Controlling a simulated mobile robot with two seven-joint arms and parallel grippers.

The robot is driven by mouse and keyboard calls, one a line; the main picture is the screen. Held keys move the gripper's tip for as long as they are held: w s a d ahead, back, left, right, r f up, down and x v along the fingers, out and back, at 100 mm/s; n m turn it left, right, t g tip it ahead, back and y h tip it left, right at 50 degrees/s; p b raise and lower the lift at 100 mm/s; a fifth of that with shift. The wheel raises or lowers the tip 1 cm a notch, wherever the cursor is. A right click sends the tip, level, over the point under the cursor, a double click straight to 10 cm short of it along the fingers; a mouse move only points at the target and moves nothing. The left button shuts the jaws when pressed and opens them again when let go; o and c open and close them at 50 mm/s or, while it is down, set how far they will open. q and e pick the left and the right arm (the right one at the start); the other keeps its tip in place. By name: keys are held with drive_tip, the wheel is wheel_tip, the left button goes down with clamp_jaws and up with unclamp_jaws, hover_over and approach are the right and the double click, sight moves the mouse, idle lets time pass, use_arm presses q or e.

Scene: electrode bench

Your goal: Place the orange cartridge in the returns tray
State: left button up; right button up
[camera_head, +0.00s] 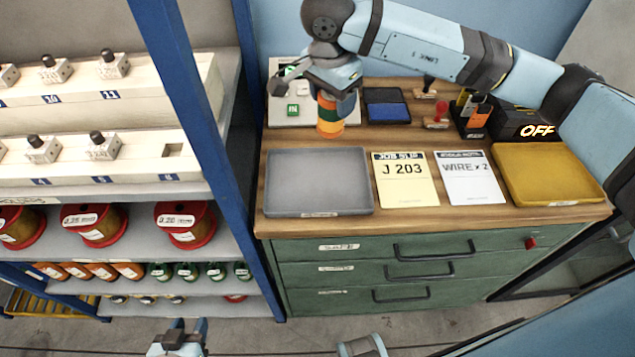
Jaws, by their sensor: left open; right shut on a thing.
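My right gripper (333,92) reaches in from the right and points down over the back left of the bench. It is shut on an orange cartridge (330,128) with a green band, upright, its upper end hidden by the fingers. I cannot tell whether its lower end touches the bench. A grey tray (270,182) lies empty just in front of it. A yellow tray (507,184) lies empty at the bench's right end. Their front labels are too small to read, so I cannot tell which is the returns tray. My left gripper (180,334) is open and empty, low in front of the shelves.
A white device (283,112) marked IN stands beside the cartridge. A blue ink pad (386,106), stamps (436,122), a black OFF box (520,125), a JOB SLIP card (403,185) and a WIRE card (470,182) are on the bench. A blue shelf post (190,100) stands left.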

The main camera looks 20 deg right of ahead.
drive_tip(key=s+a+r+m+g+y, duration=0.1)
drive_tip(key=s+a+r+m, duration=0.3)
drive_tip(key=m, duration=0.7)
drive_tip(key=s+a+r+m+g, duration=0.1)
drive_tip(key=s+r+m, duration=0.4)
drive_tip(key=m, duration=0.6)
drive_tip(key=f, duration=0.6)
drive_tip(key=w+f, duration=0.1)
drive_tip(key=f, duration=1.1)
drive_tip(key=shift+w+a+f+p, duration=0.15)
drive_tip(key=shift+w+f+p, duration=0.05)
drive_tip(key=shift+f+p, duration=0.2)
drive_tip(key=shift+f, duration=0.2)
drive_tip(key=o, duration=1)
drive_tip(key=shift+r, duration=0.1)
drive_tip(key=shift+o, duration=0.2)
drive_tip(key=shift+r, duration=0.1)
wheel_tip(320, 180, up, 12)
drive_tip(key=w, duration=0.1)
drive_tip(key=shift+w+b, duration=0.35)
drive_tip(key=shift+b, duration=0.1)
